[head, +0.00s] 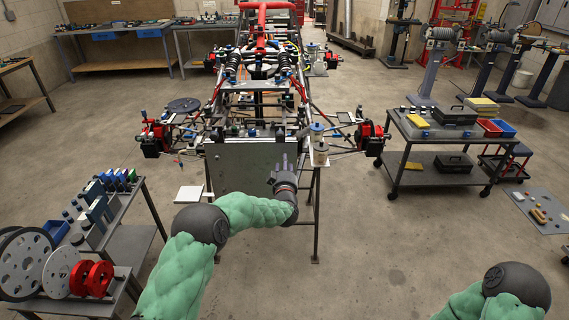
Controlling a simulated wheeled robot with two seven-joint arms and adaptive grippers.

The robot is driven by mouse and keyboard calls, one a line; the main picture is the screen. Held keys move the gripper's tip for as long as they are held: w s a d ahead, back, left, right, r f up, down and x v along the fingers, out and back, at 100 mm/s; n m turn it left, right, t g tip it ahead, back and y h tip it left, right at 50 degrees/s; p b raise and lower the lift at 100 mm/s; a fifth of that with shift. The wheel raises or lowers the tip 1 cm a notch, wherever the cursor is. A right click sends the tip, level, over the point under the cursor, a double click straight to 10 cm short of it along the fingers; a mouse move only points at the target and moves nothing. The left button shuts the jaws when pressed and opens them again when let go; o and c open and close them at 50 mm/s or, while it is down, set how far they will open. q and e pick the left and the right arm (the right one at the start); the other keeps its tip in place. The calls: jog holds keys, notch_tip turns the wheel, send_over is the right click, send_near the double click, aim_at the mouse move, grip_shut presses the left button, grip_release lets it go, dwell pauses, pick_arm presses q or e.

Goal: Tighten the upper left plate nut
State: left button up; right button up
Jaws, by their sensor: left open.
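A grey-green plate (238,168) is mounted upright on the near end of the tube chassis (262,85). Its nuts are too small to make out at this distance. My left gripper (283,163) is open and points up and away, in front of the plate's right edge. It covers part of that edge, and I cannot tell whether it touches the plate. The upper left corner of the plate is uncovered. My right arm shows only at the bottom right, and its gripper is out of view.
A cart (440,178) with boxes stands to the right. A table (130,243) with reels and small boxes stands at the left. Black and red corner assemblies (370,138) stick out on both sides of the chassis. The floor in front is clear.

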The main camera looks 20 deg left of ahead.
pick_arm(q)
jog(key=v, duration=0.9)
jog(key=shift+s, duration=0.3)
jog(key=shift+d+f, duration=0.1)
dwell(0.7)
